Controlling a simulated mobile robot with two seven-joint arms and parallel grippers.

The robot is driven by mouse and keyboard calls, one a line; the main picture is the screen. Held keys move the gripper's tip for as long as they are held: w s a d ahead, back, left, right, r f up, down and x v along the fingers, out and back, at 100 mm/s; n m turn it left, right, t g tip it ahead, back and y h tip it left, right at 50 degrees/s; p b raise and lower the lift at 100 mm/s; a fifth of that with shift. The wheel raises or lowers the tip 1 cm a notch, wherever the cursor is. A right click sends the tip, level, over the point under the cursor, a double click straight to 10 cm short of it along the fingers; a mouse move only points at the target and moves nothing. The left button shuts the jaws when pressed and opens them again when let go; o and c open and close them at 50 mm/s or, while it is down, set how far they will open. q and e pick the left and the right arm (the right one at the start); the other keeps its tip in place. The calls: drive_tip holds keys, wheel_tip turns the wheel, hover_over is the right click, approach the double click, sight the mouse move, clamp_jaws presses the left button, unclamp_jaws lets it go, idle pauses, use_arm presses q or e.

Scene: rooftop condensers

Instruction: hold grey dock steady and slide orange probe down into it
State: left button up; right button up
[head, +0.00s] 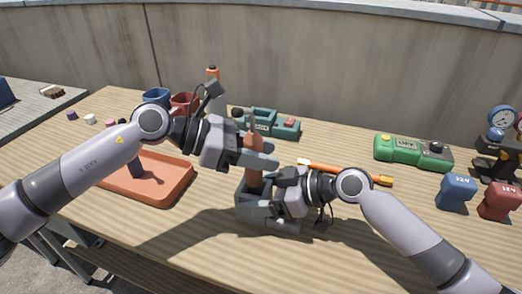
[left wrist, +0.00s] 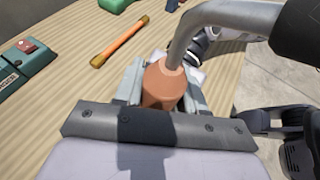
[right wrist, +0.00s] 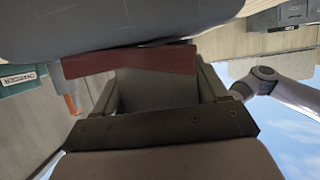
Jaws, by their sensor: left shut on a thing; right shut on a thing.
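The orange probe (head: 254,178) stands roughly upright, with its lower end at the top of the grey dock (head: 258,214). How deep it sits is hidden. My left gripper (head: 256,158) is shut on the probe's upper part. In the left wrist view the probe (left wrist: 160,88) is between the fingers. The dock stands on the table. My right gripper (head: 274,201) is shut on the dock's right side. In the right wrist view a grey part of the dock (right wrist: 155,90) fills the space between the fingers.
An orange tray (head: 175,185) lies to the left under my left arm. A green box (head: 410,150), blue block (head: 456,191) and red block (head: 499,201) stand at right. The front middle is clear.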

use_arm(q)
drive_tip(key=shift+f, duration=0.1)
drive_tip(key=shift+f, duration=0.4)
drive_tip(key=shift+f, duration=0.15)
drive_tip(key=shift+f, duration=0.15)
drive_tip(key=shift+r, duration=2.55)
use_arm(e)
drive_tip(key=o, duration=1.3)
